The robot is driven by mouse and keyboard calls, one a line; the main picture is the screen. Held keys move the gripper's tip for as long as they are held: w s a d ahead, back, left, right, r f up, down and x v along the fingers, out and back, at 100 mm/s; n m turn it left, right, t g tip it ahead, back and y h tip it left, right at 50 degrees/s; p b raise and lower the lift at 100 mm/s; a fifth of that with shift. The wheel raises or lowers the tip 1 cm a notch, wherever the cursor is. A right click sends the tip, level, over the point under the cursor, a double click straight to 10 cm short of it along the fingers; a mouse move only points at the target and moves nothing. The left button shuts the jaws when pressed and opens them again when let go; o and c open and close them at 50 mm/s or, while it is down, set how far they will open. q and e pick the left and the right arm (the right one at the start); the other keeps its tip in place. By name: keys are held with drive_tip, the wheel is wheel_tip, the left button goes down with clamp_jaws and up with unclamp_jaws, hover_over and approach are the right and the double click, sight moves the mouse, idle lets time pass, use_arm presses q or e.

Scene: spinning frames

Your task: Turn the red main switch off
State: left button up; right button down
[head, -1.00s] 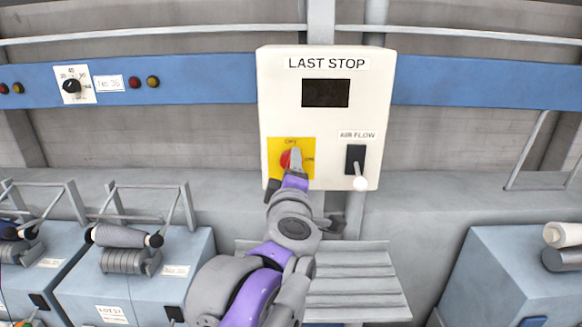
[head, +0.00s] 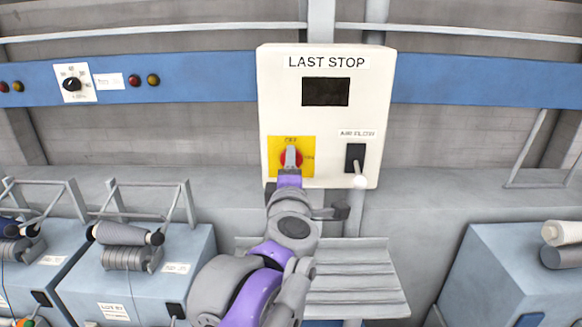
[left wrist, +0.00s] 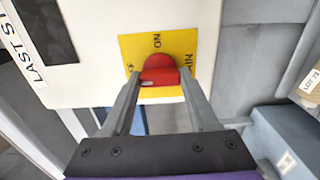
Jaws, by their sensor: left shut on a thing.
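The red main switch (head: 300,159) is a round knob on a yellow plate (head: 308,172), low on the left of a white panel marked LAST STOP. The plate reads OFF at its top and ON at its right. My left gripper (head: 291,157) is at the knob and partly hides it in the head view. In the left wrist view, the red knob (left wrist: 159,70) sits between the two grey fingertips, and the gripper is shut on it. The knob's exact pointing direction is hard to tell. My right gripper is not in view.
An air-flow lever with a white ball (head: 361,182) sticks out close to the right of my gripper. The panel has a dark display (head: 326,92) above. A slatted grey ledge (head: 350,280) lies below. Blue machines with bobbins (head: 128,258) stand on both sides.

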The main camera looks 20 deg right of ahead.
use_arm(q)
drive_tip(key=o, duration=1.4)
drive_tip(key=shift+s, duration=0.1)
drive_tip(key=shift+b+v, duration=0.85)
drive_tip(key=shift+v, duration=4.45)
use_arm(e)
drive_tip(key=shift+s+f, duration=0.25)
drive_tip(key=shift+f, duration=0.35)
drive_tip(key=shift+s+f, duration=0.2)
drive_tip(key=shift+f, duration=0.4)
use_arm(q)
drive_tip(key=shift+a, duration=0.1)
